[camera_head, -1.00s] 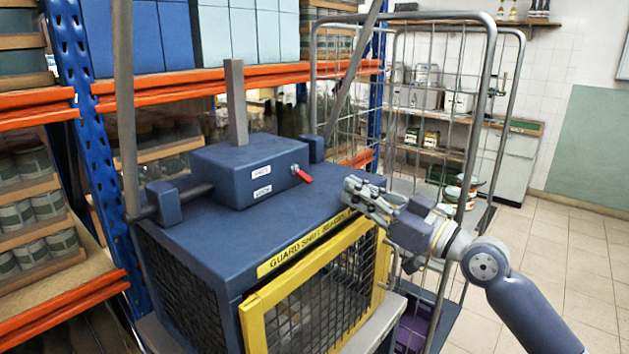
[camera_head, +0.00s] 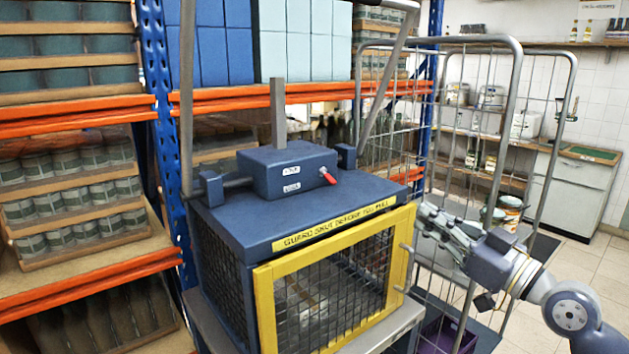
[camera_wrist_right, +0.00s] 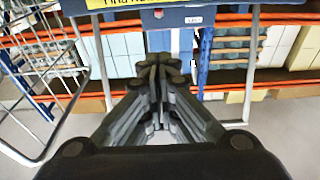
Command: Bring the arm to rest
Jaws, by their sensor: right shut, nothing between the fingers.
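My right gripper (camera_head: 432,222) is at the right of the caged machine (camera_head: 345,218) in the head view, just beside the yellow guard frame (camera_head: 408,250). Its fingers point left toward the machine, and I cannot tell whether they touch the guard frame. In the right wrist view the fingers (camera_wrist_right: 160,75) are closed together with nothing between them. The right arm comes in from the lower right. My left gripper is in neither view.
A wire roll cage (camera_head: 512,130) stands behind my right gripper. A purple crate (camera_head: 448,335) sits low beside the machine. Orange-beamed shelves (camera_head: 90,275) with jars stand at the left. Tiled floor (camera_head: 565,255) is open at the right.

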